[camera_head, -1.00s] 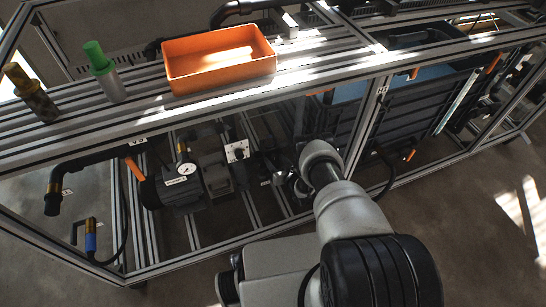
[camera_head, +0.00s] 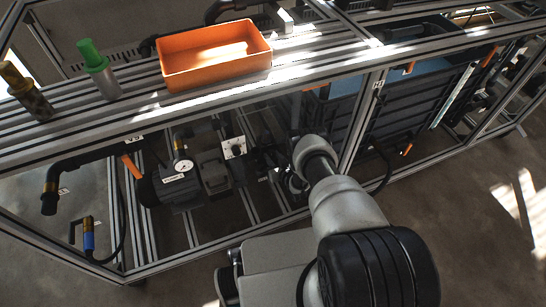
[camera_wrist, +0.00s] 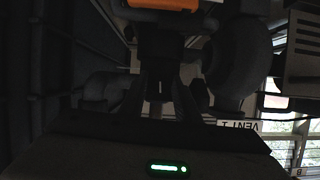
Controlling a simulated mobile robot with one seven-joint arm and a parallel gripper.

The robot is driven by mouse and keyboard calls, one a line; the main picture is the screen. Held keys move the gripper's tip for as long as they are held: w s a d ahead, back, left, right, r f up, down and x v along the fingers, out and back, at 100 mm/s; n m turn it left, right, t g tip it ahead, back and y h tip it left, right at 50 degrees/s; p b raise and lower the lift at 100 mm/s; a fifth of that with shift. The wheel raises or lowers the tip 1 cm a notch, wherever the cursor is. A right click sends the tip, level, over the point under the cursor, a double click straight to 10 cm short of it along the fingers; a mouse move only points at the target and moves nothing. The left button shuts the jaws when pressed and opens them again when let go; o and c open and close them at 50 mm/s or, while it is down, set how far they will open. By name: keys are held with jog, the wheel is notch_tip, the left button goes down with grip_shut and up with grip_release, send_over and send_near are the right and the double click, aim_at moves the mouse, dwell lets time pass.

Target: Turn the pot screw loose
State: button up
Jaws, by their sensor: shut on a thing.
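In the wrist view, my gripper (camera_wrist: 158,98) is shut on a small, dim part, taken to be the pot screw (camera_wrist: 155,107). Only a dull, brownish bit of it shows between the two dark fingers. Its thread and how far it is turned cannot be seen. Dark pipework and housings lie close around the fingers. In the head view, my arm reaches into the lower bay of the frame, and it hides most of the gripper and the screw.
An orange tray (camera_head: 213,55) and a green-capped cylinder (camera_head: 98,68) stand on the upper rails. A pump with a gauge (camera_head: 182,166) sits left of my arm. A frame post (camera_head: 365,125) rises right of it.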

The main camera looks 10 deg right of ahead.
jog(key=n+h, duration=0.2)
jog(key=n, duration=0.1)
jog(key=shift+a+t, duration=0.3)
jog(key=shift+n+t+h, duration=0.5)
jog(key=shift+n+h, duration=0.6)
jog(key=shift+n, duration=0.7)
jog(key=o, duration=1)
jog(key=shift+o, duration=0.2)
jog(key=shift+s, duration=0.1)
